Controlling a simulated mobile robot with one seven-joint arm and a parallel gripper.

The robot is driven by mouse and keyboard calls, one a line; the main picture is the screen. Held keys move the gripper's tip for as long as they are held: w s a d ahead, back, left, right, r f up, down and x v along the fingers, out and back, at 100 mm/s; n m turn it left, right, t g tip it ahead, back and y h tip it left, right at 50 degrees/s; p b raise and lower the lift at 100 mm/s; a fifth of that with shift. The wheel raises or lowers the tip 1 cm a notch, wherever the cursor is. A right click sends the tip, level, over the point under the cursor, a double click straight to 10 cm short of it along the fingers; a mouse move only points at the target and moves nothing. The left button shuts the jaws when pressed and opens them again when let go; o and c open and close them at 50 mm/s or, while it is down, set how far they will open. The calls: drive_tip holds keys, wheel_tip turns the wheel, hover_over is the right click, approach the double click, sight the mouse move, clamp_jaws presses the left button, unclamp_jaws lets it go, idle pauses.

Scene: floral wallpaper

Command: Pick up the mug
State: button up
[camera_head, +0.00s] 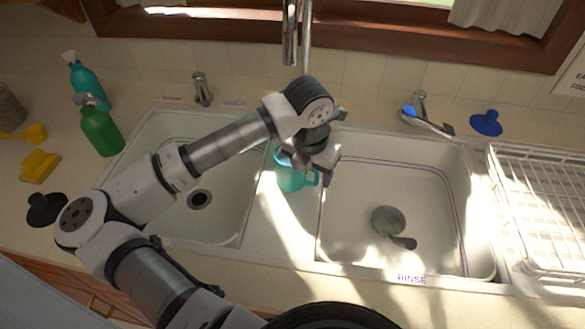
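A teal mug (289,176) stands on the divider between the two sink basins, with its handle toward the right. My gripper (317,165) reaches down from above at the mug's upper right side. The gripper covers part of the mug's rim. Its fingers are partly hidden by the wrist, and I cannot tell whether they are around the mug or only beside it.
The left basin (215,215) is empty. The right basin (345,235) holds a dark ladle-like item (390,222). A white dish rack (545,200) stands at right. A green bottle (100,130), a teal bottle (87,82) and a yellow sponge (39,166) sit at left. The tap (306,40) rises behind.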

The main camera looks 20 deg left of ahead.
drive_tip(key=c, duration=1.2)
drive_tip(key=shift+r, duration=0.1)
drive_tip(key=shift+r+b, duration=0.3)
drive_tip(key=shift+r, duration=0.1)
drive_tip(key=shift+w+d+r+b, duration=0.15)
drive_tip(key=shift+r+b, duration=0.25)
drive_tip(key=shift+r, duration=0.2)
drive_tip(key=shift+s+d+r+b, duration=0.15)
drive_tip(key=shift+r+b, duration=0.25)
drive_tip(key=shift+r, duration=0.2)
drive_tip(key=w+d+b, duration=0.2)
drive_tip(key=d, duration=0.6)
drive_tip(key=w+d+b, duration=0.1)
drive_tip(key=d+b, duration=0.1)
drive_tip(key=d, duration=0.6)
drive_tip(key=shift+w+d+r, duration=0.15)
drive_tip(key=shift+w+d, duration=0.25)
